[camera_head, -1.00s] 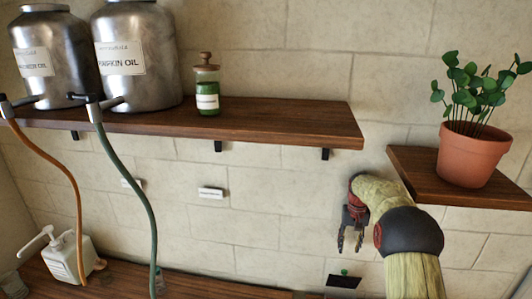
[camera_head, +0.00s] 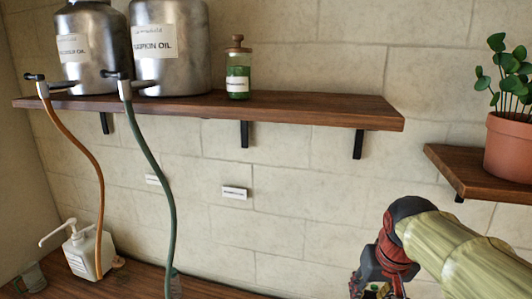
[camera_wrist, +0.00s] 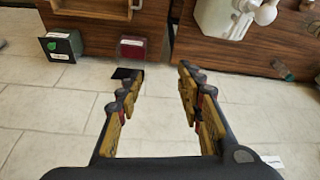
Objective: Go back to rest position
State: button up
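My gripper (camera_head: 378,290) is low at the right of the head view, in front of the tiled wall, with its fingertips near the bottom edge. In the wrist view my gripper (camera_wrist: 158,75) has its two fingers well apart, with nothing held between them. A white pump bottle (camera_head: 88,254) stands on the wooden counter at the lower left of the head view, far from my gripper. A whitish container (camera_wrist: 222,20) shows at the top of the wrist view, partly cut off.
Two metal canisters (camera_head: 172,55) and a green jar (camera_head: 238,75) stand on the long shelf (camera_head: 300,107). An orange hose (camera_head: 88,150) and a green hose (camera_head: 157,165) hang from the taps. A potted plant (camera_head: 510,145) stands on the right shelf (camera_head: 455,168).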

jog(key=s+a+f+t+b, duration=0.1)
jog(key=s+f, duration=0.3)
jog(key=s, duration=0.4)
jog(key=s+a+f+n+b, duration=0.1)
jog(key=s+a+f+b, duration=0.2)
jog(key=s, duration=0.4)
jog(key=shift+s+f+t, duration=0.4)
jog(key=shift+f, duration=0.1)
